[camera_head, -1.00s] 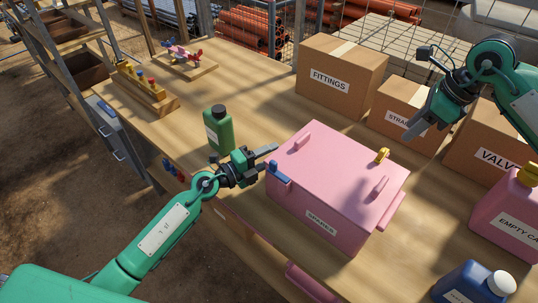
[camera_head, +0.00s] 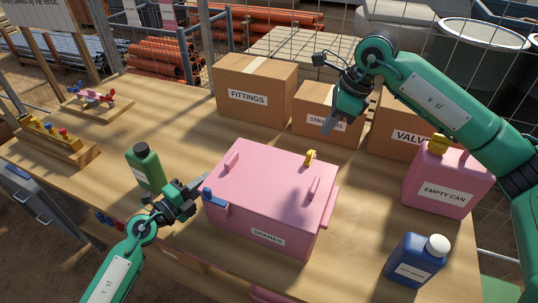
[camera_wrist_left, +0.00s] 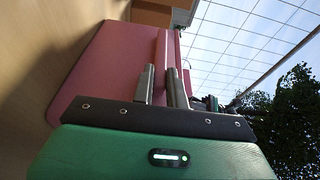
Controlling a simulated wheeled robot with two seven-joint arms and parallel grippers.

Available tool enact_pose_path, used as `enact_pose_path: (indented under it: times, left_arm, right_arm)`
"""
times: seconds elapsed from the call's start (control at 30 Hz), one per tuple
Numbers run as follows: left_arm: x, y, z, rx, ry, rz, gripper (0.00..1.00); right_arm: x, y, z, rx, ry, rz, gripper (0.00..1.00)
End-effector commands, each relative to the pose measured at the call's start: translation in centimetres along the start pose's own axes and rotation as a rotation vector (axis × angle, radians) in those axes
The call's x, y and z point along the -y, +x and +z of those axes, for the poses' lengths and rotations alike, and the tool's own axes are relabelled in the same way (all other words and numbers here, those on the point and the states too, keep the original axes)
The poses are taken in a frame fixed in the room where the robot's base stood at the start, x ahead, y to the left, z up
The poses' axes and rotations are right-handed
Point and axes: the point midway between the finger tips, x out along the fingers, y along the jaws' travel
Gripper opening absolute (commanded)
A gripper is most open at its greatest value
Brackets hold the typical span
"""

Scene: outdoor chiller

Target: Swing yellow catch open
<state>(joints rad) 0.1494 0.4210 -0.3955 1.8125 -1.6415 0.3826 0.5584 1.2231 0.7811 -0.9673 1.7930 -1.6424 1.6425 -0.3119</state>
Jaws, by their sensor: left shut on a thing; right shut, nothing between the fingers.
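The pink SPARES box (camera_head: 265,238) stands shut on the workbench. Its yellow catch (camera_head: 311,157) stands up at the lid's far right edge. A blue catch (camera_head: 214,198) is at the near left corner. My left gripper (camera_head: 199,183) is at the box's left side, close to the blue catch; in the left wrist view its fingers (camera_wrist_left: 162,87) stand either side of the box's pink edge (camera_wrist_left: 162,50). The exact hold is partly hidden. My right gripper (camera_head: 329,126) is shut and empty, above and behind the yellow catch, in front of the STRAPS carton.
Cartons marked FITTINGS (camera_head: 250,97), STRAPS (camera_head: 318,108) and VALVES (camera_head: 392,128) line the back. A green bottle (camera_head: 145,168) stands left of my left gripper. A pink can (camera_head: 448,182) and a blue bottle (camera_head: 414,260) stand at the right.

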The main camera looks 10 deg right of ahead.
Motion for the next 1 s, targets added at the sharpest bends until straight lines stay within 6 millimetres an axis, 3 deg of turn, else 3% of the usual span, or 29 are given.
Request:
enact_pose_path:
  times: [0.17, 0.5, 0.8, 1.0]
  left_arm:
    - [-0.1, 0.0, -0.1, -0.001, 0.0, 0.001, 0.0]
    - [-0.1, 0.0, 0.0, -0.001, 0.0, 0.002, 0.0]
    - [-0.1, 0.0, 0.0, 0.0, 0.0, 0.002, 0.0]
    - [-0.1, 0.0, 0.0, 0.0, 0.0, 0.002, 0.0]
  right_arm:
    - [-0.5, 2.1, 2.8, -0.085, -0.174, 0.038, 0.0]
    - [-2.1, 6.5, 9.4, -0.423, -0.706, 0.149, 0.0]
    - [-2.5, 7.2, 13.5, -0.777, -1.076, 0.252, 0.0]
    - [-2.3, 6.6, 14.8, -0.93, -1.186, 0.301, 0.0]
